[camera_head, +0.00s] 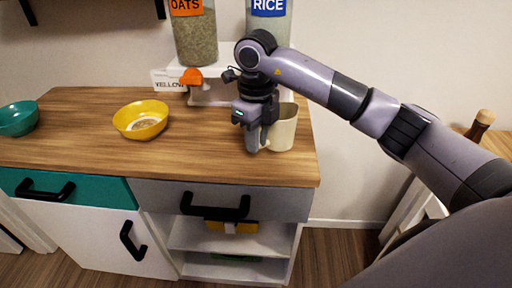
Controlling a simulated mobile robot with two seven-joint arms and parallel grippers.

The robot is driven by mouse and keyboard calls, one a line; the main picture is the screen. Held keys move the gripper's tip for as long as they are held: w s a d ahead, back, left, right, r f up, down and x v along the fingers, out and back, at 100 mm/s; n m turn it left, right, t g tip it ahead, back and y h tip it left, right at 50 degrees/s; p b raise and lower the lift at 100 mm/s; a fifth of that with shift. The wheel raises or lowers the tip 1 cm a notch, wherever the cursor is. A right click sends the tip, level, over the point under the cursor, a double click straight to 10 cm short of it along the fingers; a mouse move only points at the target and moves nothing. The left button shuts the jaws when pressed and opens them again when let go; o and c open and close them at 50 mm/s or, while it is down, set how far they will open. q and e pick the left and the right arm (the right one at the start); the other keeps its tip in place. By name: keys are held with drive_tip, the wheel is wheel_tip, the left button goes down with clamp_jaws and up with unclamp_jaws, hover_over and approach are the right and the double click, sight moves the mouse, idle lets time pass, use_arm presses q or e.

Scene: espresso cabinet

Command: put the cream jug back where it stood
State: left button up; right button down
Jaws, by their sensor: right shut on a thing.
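The cream jug (284,133) is a pale cream cup-shaped vessel near the right end of the wooden countertop. It looks upright. My right gripper (257,146) points down at the jug's left side and is shut on it, seemingly at its handle, which the fingers mostly hide. The jug's base is at or just above the counter; I cannot tell whether it touches. My left gripper is out of view.
A yellow bowl (141,120) with some contents and a teal bowl (18,119) stand on the wooden counter (85,145). Behind my gripper is a white dispenser stand (212,88) with oats (195,38) and rice (270,25) containers. The counter's front middle is clear.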

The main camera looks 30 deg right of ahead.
wheel_tip(320, 180, down, 3)
drive_tip(key=shift+f, duration=0.15)
drive_tip(key=shift+f, duration=0.1)
drive_tip(key=c, duration=1.1)
unclamp_jaws()
